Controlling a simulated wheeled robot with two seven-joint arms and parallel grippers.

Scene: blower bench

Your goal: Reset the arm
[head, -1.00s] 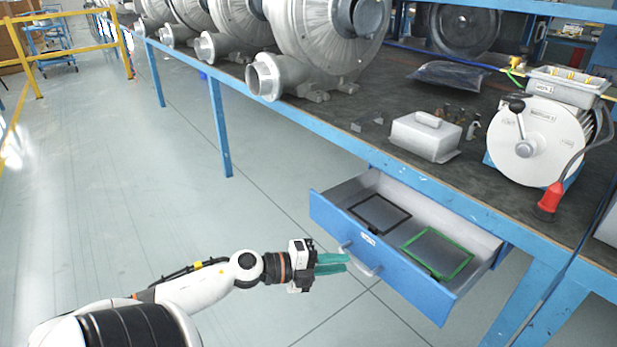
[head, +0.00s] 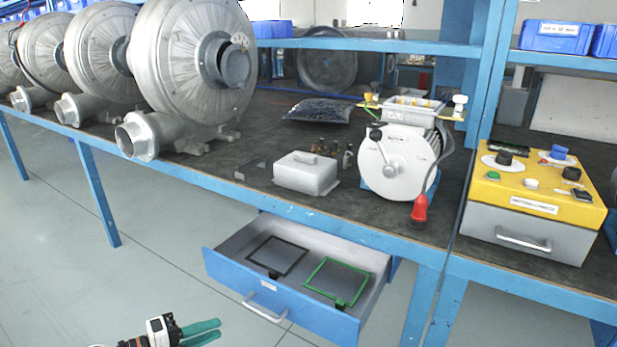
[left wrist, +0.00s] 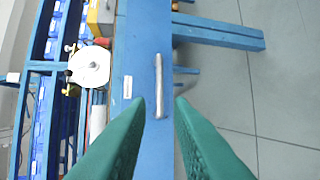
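My left gripper (head: 203,332) is at the bottom of the head view, low and to the left of the open blue drawer (head: 232,282). Its two green fingers are apart with nothing between them. In the left wrist view the open fingers (left wrist: 158,105) frame the drawer front and its silver handle (left wrist: 158,85), with a gap between fingers and handle. The drawer is pulled out under the bench and holds a black frame (head: 291,245) and a green frame (head: 368,272). My right gripper is not in either view.
The bench (head: 250,195) carries several grey blowers (head: 192,60), a white box (head: 305,174), a white round-faced motor (head: 385,165) with a red plug (head: 419,212), and a yellow control box (head: 530,190) at the right. The floor (head: 60,270) left of the drawer is clear.

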